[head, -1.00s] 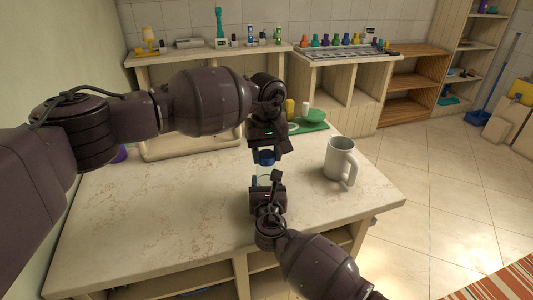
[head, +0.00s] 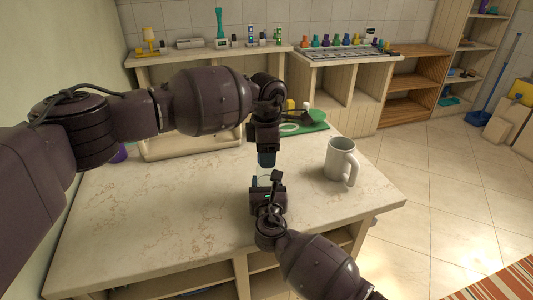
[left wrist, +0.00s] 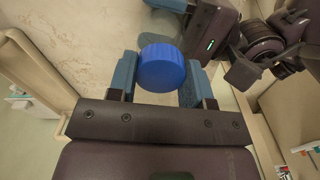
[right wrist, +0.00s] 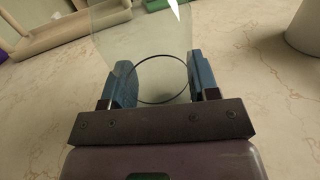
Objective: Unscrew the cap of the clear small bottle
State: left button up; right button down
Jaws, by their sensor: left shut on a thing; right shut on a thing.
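The blue cap (left wrist: 161,68) sits between the fingers of my left gripper (left wrist: 159,84), which is shut on it. In the head view, the cap (head: 266,160) shows under my left gripper, above the clear small bottle (head: 263,179). My right gripper (right wrist: 160,85) is shut on the bottle, whose see-through wall (right wrist: 145,40) rises between its fingers in the right wrist view. In the head view, my right gripper (head: 267,190) is low at the bottle, and its arm comes from below. I cannot tell whether the cap still touches the bottle.
A grey-white mug (head: 340,160) stands on the counter right of the grippers. A green tray or board (head: 310,127) with small items lies behind them. The pale counter (head: 150,210) is clear at the left and front. Shelves with small bottles stand at the back.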

pick_arm(q)
jog(key=n, duration=0.4)
pick_arm(e)
jog(key=shift+d, duration=0.1)
pick_arm(q)
jog(key=n, duration=0.4)
jog(key=shift+n, duration=0.3)
jog(key=n, duration=1.4)
jog(key=shift+d, duration=0.1)
jog(key=n, duration=0.7)
jog(key=shift+r, duration=0.1)
jog(key=shift+r, duration=0.15)
jog(key=shift+r, duration=0.7)
jog(key=shift+r, duration=0.25)
